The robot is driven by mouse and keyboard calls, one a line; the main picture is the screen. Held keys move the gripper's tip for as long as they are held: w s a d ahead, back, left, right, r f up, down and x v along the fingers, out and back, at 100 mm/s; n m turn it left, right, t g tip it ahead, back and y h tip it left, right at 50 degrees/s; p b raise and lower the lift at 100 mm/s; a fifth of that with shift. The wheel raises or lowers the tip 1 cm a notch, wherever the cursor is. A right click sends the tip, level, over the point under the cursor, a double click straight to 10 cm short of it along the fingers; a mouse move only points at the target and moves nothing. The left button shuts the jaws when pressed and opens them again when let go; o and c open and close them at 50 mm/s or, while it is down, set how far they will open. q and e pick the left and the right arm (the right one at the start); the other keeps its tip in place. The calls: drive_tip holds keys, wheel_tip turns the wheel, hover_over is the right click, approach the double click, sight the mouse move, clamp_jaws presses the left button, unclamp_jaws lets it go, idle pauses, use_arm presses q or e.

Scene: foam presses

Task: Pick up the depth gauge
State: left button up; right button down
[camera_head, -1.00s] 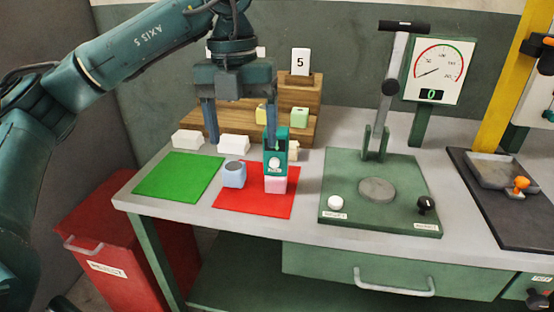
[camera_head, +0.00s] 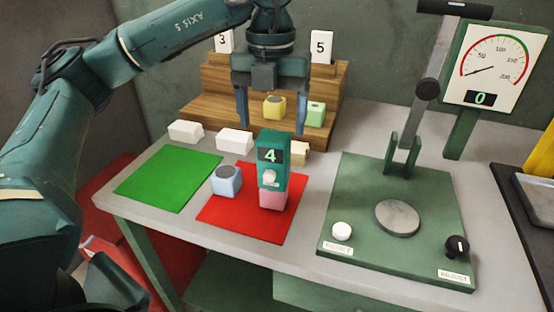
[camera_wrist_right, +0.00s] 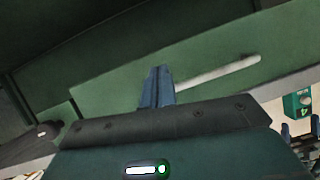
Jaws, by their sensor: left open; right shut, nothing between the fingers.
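The depth gauge appears to be the green upright device (camera_head: 272,160) with a lit "4". It stands on a pink block (camera_head: 272,199) on the red mat (camera_head: 226,216). It also shows at the right edge of the right wrist view (camera_wrist_right: 297,104). My left gripper (camera_head: 272,128) is open and empty, pointing down. Its fingers show on either side of the gauge's top, seemingly above or behind it; the exact depth is unclear. My right gripper (camera_wrist_right: 157,84) is shut and empty in front of the green bench front; it is not in the head view.
A blue block (camera_head: 226,181) sits left of the gauge. White blocks (camera_head: 234,142) and wooden steps (camera_head: 207,112) with yellow and green blocks stand behind. A green press (camera_head: 345,200) with a dial (camera_head: 494,66) is at right. The green mat (camera_head: 168,180) is bare.

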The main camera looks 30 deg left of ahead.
sight(274, 157)
use_arm(q)
drive_tip(key=f, duration=0.8)
drive_tip(key=shift+w+f, duration=0.2)
drive_tip(key=shift+f, duration=0.2)
drive_tip(key=shift+c, duration=0.2)
